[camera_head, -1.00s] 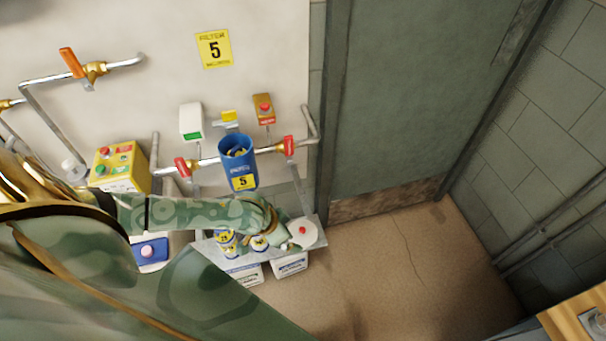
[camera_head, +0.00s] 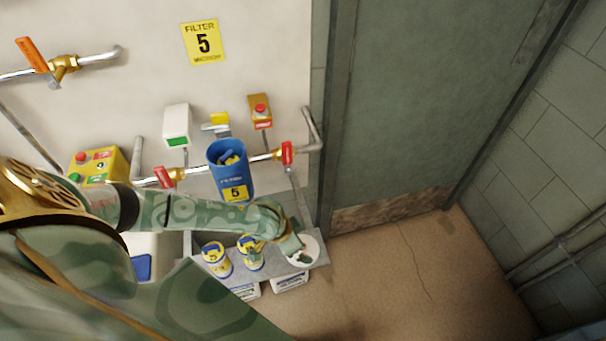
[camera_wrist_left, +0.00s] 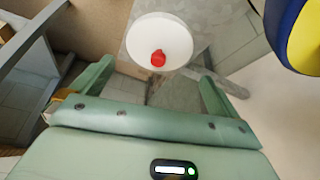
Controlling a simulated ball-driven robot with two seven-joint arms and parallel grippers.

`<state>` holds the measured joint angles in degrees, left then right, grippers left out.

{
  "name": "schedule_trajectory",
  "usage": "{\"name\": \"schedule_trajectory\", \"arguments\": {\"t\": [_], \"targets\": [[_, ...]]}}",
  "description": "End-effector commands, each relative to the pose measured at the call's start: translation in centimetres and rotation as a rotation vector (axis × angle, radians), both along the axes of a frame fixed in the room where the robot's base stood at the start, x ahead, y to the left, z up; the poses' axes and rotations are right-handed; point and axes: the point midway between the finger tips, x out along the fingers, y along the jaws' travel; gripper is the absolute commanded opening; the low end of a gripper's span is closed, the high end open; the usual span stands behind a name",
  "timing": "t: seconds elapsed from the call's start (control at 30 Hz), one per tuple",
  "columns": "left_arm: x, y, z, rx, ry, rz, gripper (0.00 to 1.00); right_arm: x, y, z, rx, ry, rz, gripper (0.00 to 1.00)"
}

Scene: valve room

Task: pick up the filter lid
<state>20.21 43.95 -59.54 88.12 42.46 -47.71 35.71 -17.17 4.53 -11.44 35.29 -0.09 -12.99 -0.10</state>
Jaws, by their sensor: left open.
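The filter lid (camera_head: 311,245) is a white round disc at the right end of a grey shelf. In the left wrist view the lid (camera_wrist_left: 145,35) shows whole, with a red knob (camera_wrist_left: 158,58) near its edge closest to me. My left gripper (camera_head: 298,254) reaches over the lid and hides part of it, including the knob, in the head view. In the left wrist view the gripper's two green fingers (camera_wrist_left: 155,82) are spread apart with nothing between them, the knob just beyond them. The blue filter housing (camera_head: 230,180) marked 5 stands open-topped on the pipe. My right gripper is not in view.
Two blue and yellow canisters (camera_head: 217,262) stand on the shelf (camera_head: 278,262) left of the lid; one shows close at the wrist view's right (camera_wrist_left: 302,35). Red valve handles (camera_head: 287,153) flank the housing. White boxes (camera_head: 290,282) sit below. The floor (camera_head: 390,260) at right is clear.

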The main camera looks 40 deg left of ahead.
Motion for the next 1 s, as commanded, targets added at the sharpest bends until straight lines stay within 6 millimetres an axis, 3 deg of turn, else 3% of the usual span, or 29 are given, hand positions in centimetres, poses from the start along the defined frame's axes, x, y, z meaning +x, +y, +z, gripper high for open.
{"name": "schedule_trajectory", "arguments": {"t": [0.3,0.57,0.7,1.0], "targets": [[1.4,-1.1,-4.5,0.000,0.003,0.000,1.00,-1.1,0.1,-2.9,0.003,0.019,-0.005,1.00],[1.7,-1.1,-4.5,0.000,0.000,-0.001,1.00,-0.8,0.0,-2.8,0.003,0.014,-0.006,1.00],[1.6,-1.1,-4.5,0.000,0.000,-0.001,0.66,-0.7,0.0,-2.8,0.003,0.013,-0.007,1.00],[1.6,-1.1,-4.4,0.001,0.000,0.000,0.62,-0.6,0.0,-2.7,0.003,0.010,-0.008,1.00]]}}
